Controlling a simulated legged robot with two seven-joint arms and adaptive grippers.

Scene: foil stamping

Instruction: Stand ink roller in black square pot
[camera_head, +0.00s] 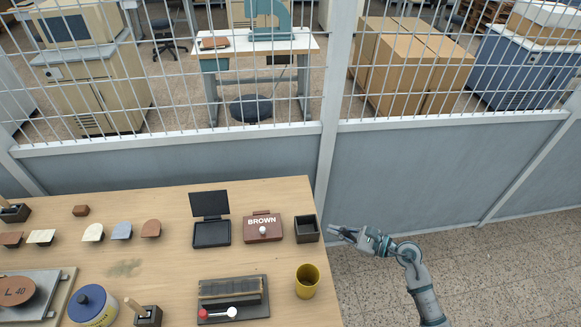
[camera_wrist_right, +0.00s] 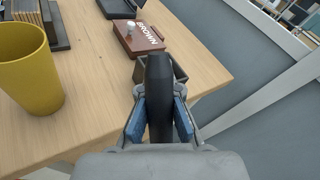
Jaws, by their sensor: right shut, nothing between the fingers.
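A black square pot (camera_head: 307,229) stands open at the right edge of the wooden table. Its rim shows partly behind my gripper in the right wrist view (camera_wrist_right: 180,74). My right gripper (camera_head: 335,231) is just right of the pot, beyond the table edge, shut and empty. It also shows in the right wrist view (camera_wrist_right: 159,125). No ink roller can be picked out for certain. My left gripper is not in view.
A yellow cup (camera_head: 307,281) stands in front of the pot. A brown box marked BROWN (camera_head: 262,229) and an open black pad case (camera_head: 211,234) are left of it. A black rack (camera_head: 233,300) is at front. A mesh fence (camera_head: 230,95) runs behind the table.

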